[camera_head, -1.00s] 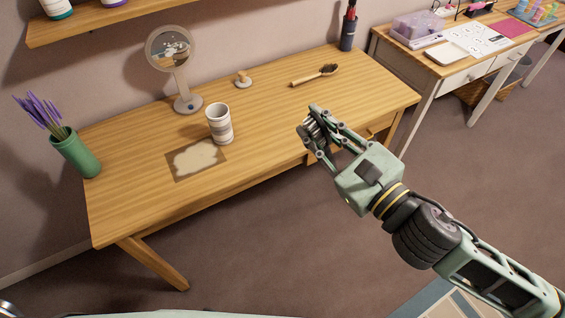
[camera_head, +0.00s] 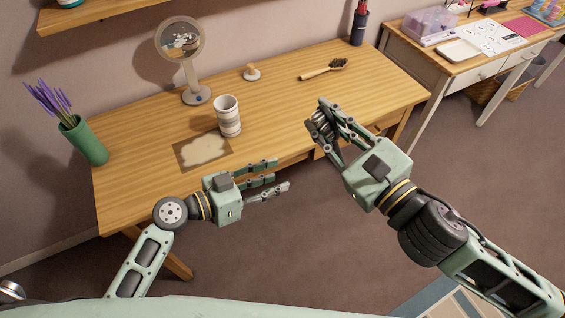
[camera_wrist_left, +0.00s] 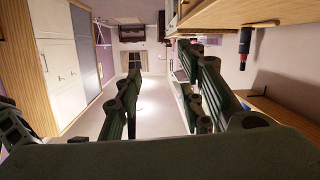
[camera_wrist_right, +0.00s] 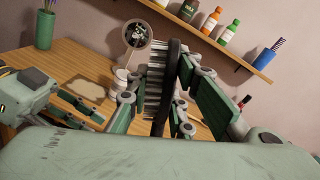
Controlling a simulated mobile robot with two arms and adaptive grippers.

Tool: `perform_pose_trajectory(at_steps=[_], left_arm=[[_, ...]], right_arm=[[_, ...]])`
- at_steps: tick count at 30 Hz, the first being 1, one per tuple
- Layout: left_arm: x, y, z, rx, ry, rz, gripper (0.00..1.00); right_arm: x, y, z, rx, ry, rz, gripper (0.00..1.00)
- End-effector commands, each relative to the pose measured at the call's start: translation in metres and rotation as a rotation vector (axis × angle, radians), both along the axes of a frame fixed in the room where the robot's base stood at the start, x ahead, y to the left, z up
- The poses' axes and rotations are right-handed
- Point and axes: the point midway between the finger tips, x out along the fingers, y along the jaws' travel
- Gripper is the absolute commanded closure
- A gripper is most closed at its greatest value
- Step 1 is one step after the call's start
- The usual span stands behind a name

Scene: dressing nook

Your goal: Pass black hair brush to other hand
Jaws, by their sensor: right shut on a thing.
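The black hair brush (camera_wrist_right: 172,75) is upright between the fingers of my right gripper in the right wrist view, its pale bristles facing left. In the head view my right gripper (camera_head: 330,122) is shut on it above the table's front edge, and its fingers hide most of the brush. My left gripper (camera_head: 277,178) is open and empty in front of the table, to the left of and lower in the picture than the right one, fingers pointing right. Its spread fingers also show in the left wrist view (camera_wrist_left: 168,95). The two grippers are apart.
The wooden table (camera_head: 280,110) holds a wooden-handled brush (camera_head: 322,70), a striped cup (camera_head: 228,117), a round mirror (camera_head: 180,45), a small knobbed object (camera_head: 251,72), a flat card (camera_head: 203,150) and a green vase (camera_head: 86,145). Open floor lies in front.

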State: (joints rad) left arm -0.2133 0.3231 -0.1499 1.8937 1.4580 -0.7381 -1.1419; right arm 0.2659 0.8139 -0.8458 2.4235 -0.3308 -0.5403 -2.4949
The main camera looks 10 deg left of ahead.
Motion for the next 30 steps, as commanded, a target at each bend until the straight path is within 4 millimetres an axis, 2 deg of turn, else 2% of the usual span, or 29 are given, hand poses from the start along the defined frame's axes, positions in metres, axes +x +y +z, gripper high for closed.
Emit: perform_pose_trajectory(at_steps=[1, 3, 6, 9, 13, 17, 30], left_arm=[[-0.005, -0.007, 0.025, -0.021, -0.055, -0.038, 0.64], [-0.013, -0.015, 0.054, -0.046, -0.117, -0.083, 0.64], [-0.024, -0.024, 0.085, -0.073, -0.187, -0.134, 0.64], [-0.032, -0.029, 0.103, -0.091, -0.231, -0.167, 0.64], [-0.034, -0.034, 0.113, -0.102, -0.254, -0.183, 0.64], [-0.028, -0.047, 0.115, -0.105, -0.257, -0.184, 0.64], [0.009, -0.118, 0.114, -0.104, -0.254, -0.182, 0.64]], right_arm=[[0.000, 0.000, 0.000, 0.001, -0.001, 0.000, 1.00], [0.000, 0.000, 0.000, 0.001, -0.001, 0.000, 1.00], [0.000, 0.000, 0.000, 0.001, -0.001, 0.000, 1.00], [0.000, 0.000, 0.000, 0.001, -0.001, 0.000, 1.00], [0.000, 0.000, 0.000, 0.001, -0.001, 0.000, 1.00], [0.000, 0.000, 0.000, 0.001, -0.001, 0.000, 1.00], [0.000, 0.000, 0.000, 0.001, -0.001, 0.000, 1.00]])
